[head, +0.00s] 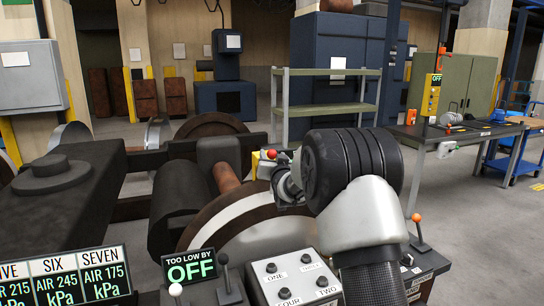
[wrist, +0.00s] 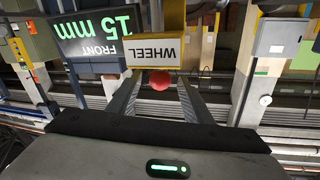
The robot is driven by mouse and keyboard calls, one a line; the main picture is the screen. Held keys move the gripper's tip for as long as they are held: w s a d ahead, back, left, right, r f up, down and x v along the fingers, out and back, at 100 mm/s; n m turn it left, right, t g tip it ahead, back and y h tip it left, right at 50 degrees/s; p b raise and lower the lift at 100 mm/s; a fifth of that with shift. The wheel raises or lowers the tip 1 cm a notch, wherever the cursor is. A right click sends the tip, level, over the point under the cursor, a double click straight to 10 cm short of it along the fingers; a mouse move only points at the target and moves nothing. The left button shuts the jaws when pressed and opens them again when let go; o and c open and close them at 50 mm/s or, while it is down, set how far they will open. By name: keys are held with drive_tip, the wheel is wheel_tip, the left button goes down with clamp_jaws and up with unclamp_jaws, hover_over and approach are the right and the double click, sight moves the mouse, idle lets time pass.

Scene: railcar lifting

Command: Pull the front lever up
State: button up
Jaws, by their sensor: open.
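A red ball knob (wrist: 160,80) shows in the wrist view between the two fingers of my gripper (wrist: 158,88), near their tips. The gripper is open, and I cannot tell whether a finger touches the knob. In the head view the red knob (head: 271,154) is just left of my gripper (head: 281,166), which is partly hidden by my arm. Behind the knob in the wrist view are a plate marked WHEEL (wrist: 157,52) and a display reading FRONT 15 mm (wrist: 95,32), both upside down. The knob's stem is not clearly visible, nor is a lever label.
In the head view, a lever with an orange knob (head: 417,218) stands at right and a white-knobbed lever (head: 175,290) at lower left. A button box (head: 290,278) and a display reading TOO LOW BY OFF (head: 189,268) are in front. A workbench (head: 460,131) stands at right.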

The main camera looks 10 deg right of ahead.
drive_tip(key=shift+w, duration=1.25)
clamp_jaws()
drive_tip(key=shift+r+p, duration=0.4)
drive_tip(key=shift+r, duration=1.85)
drive_tip(key=shift+c, duration=0.3)
unclamp_jaws()
drive_tip(key=shift+o, duration=0.3)
drive_tip(key=shift+f, duration=0.1)
drive_tip(key=s, duration=1.7)
drive_tip(key=shift+s, duration=0.2)
